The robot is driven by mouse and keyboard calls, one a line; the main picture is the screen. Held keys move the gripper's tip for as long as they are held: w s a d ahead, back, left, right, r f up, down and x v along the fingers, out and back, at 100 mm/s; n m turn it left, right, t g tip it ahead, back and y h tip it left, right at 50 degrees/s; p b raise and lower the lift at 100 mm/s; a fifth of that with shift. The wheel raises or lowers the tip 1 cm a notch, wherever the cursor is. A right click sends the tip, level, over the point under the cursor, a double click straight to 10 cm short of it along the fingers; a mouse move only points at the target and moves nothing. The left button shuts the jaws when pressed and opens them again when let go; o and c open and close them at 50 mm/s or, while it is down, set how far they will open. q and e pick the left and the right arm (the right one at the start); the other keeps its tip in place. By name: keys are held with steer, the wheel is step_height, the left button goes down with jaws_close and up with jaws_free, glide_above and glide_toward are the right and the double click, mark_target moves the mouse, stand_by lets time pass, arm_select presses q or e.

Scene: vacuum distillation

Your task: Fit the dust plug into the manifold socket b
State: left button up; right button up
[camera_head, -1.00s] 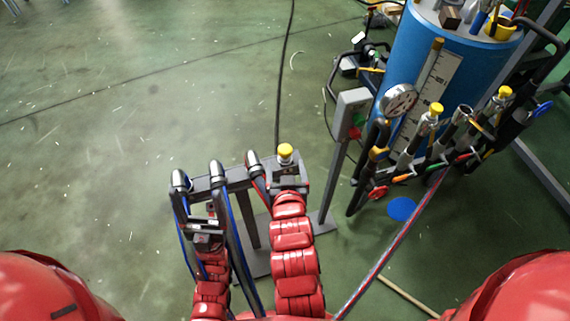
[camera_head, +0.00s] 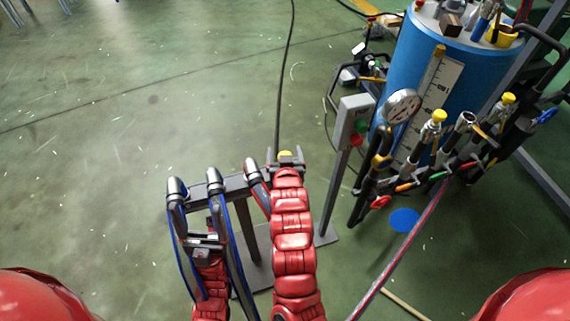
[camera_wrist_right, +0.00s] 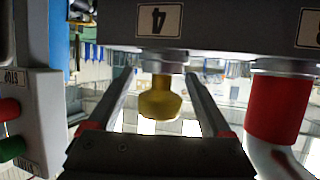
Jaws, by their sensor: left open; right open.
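The yellow dust plug (camera_head: 285,155) is at the stand's right end, partly hidden by my right gripper. In the right wrist view the plug (camera_wrist_right: 160,98) is on a fitting below the "4" label, between my right gripper's fingers (camera_wrist_right: 158,100). The fingers are open, with gaps on both sides. The manifold (camera_head: 425,175) is at the right, by the blue tank. It has two yellow-capped ports and an uncapped, metal-rimmed port (camera_head: 465,121) between them; no letter b is readable. My left gripper (camera_head: 205,240) is open and empty, low behind the hoses.
The grey stand (camera_head: 245,215) carries several hoses with metal ends. A control box (camera_head: 352,118) on a post stands just right of my right gripper. In the wrist view a red-collared hose (camera_wrist_right: 284,105) is right of the plug. Floor at left is clear.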

steer(key=shift+c, duration=0.2)
jaws_close()
stand_by(0.3)
